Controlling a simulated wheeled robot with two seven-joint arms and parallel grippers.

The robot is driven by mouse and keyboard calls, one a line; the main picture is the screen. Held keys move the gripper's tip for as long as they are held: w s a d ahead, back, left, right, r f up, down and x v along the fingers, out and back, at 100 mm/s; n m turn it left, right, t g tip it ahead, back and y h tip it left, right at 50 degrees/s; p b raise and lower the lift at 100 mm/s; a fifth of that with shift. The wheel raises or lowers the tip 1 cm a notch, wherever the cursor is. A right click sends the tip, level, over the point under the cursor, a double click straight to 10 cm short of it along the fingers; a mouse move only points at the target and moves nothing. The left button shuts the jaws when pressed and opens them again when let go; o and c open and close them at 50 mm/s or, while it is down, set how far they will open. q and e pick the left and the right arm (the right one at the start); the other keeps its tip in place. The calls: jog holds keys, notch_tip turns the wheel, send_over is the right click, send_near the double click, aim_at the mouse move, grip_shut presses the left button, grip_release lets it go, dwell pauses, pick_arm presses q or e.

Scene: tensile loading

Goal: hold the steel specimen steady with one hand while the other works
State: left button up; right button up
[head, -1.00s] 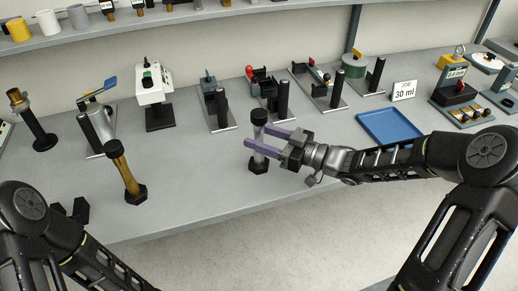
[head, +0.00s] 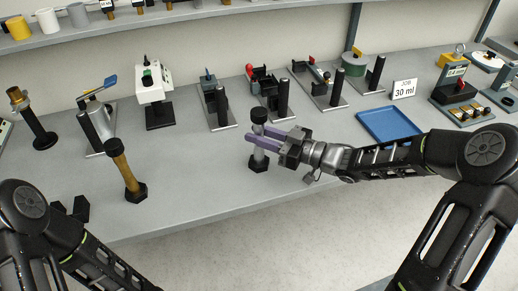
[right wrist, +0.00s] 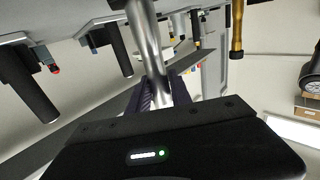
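The steel specimen (head: 258,140) is a silver upright rod with a dark cap and dark foot, standing near the bench's front edge. My right gripper (head: 262,139) reaches in from the right with its purple fingers closed on the rod's middle. In the right wrist view the shiny steel rod (right wrist: 148,45) runs down between the two purple fingers (right wrist: 157,95), which lie against its sides. The brass-coloured specimen (head: 124,170) stands upright to the left on a dark foot.
The grey bench (head: 200,190) is clear around the specimen's front. A blue tray (head: 390,125) and a "30 ml" card (head: 404,89) lie to the right. Several devices stand along the back, including a white box device (head: 154,82) and a red-knobbed fixture (head: 262,88).

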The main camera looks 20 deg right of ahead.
grip_shut()
dwell(0.8)
jog(key=shift+r, duration=0.1)
